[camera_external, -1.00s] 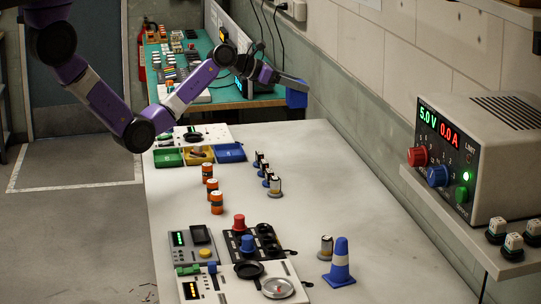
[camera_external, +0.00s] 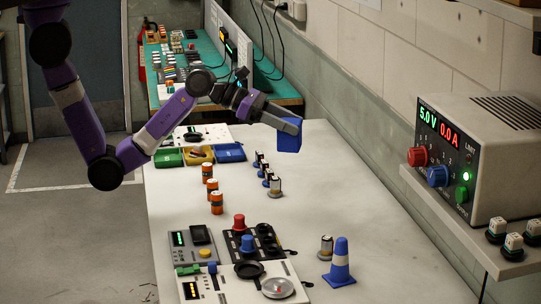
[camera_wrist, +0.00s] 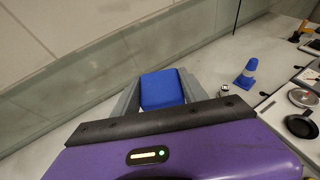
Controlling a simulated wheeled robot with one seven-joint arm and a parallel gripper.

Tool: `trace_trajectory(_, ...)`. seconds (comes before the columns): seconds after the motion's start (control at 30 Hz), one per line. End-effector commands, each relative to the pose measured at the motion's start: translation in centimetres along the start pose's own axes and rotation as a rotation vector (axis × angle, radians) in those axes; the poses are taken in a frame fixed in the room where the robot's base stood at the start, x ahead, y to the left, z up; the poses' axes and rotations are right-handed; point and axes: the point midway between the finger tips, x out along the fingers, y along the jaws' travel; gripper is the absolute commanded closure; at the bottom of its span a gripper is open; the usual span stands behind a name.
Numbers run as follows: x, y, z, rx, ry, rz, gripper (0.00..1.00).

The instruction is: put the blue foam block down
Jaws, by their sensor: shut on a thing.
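The blue foam block (camera_external: 288,140) is held in my gripper (camera_external: 293,124), above the far right part of the white bench (camera_external: 330,185). In the wrist view the block (camera_wrist: 161,89) sits between the two grey fingers of my gripper (camera_wrist: 160,92), which are shut on it. The block appears raised clear of the bench, though the exact gap below it cannot be told. Its far side and underside are hidden.
Small cylinders (camera_external: 275,185) stand in a row, with orange-and-white ones (camera_external: 217,203) to their left. Green, yellow and blue trays (camera_external: 230,153) lie left of my gripper. A blue cone (camera_external: 340,262) and panels stand near the front. A wall (camera_external: 360,110) runs along the right; mid-right bench is clear.

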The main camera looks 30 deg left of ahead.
Motion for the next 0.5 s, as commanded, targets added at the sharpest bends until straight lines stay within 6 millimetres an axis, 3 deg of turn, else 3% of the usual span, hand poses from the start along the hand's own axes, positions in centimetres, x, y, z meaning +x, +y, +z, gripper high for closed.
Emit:
trace_trajectory(0.07, -0.5, 0.0, 0.2, -0.007, -0.004, 0.005, 0.89)
trace_trajectory(0.17, 0.0, -0.1, -1.1, -0.022, 0.007, 0.004, 0.89)
trace_trajectory(0.5, 3.1, -0.2, -8.7, -0.025, 0.009, 0.003, 0.89)
